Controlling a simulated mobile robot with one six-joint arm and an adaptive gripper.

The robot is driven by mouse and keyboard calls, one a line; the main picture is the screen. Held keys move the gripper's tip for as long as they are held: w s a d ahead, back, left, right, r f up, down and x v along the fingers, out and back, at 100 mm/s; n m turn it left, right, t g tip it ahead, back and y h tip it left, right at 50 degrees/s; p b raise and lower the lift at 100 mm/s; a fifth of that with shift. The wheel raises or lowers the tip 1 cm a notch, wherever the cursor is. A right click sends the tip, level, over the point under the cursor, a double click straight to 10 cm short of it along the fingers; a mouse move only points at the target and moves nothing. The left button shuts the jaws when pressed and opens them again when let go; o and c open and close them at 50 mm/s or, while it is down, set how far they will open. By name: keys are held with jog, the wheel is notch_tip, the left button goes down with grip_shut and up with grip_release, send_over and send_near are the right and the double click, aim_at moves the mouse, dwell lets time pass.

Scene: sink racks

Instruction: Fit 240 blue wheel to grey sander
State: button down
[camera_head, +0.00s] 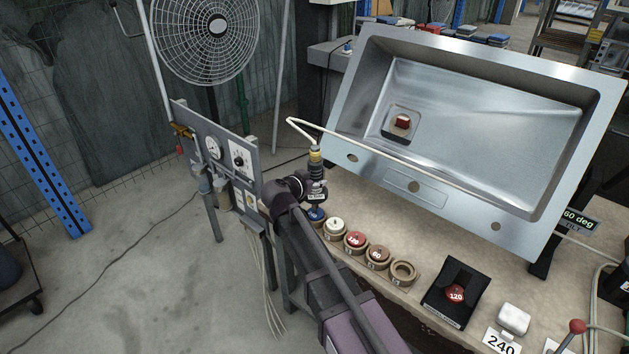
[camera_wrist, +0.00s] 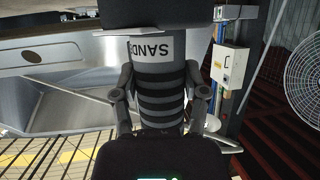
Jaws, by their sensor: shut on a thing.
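My gripper (camera_head: 303,187) is shut on the grey sander. The sander (camera_head: 316,168) stands about upright, with a yellow-and-black fitting and a pale hose at its top. In the wrist view the sander (camera_wrist: 161,85) shows dark bands and a cut-off "SAND" label, with my gripper (camera_wrist: 160,105) fingers on both sides. The blue wheel (camera_head: 316,215) is directly below the sander, at the left end of the row of round holders. The sander's lower end hides part of it, and I cannot tell whether they touch.
White (camera_head: 335,226), red (camera_head: 355,240) and brown (camera_head: 377,254) wheels sit in the row, then an empty holder (camera_head: 402,273). A black stand (camera_head: 449,278) bears a red 120 wheel (camera_head: 455,293). A tilted steel sink (camera_head: 480,120) stands behind; a gauge panel (camera_head: 217,150) is at left.

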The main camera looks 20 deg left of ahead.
jog(key=shift+f+b, duration=1.15)
jog(key=shift+f, duration=0.05)
dwell(0.6)
jog(key=shift+r, duration=0.25)
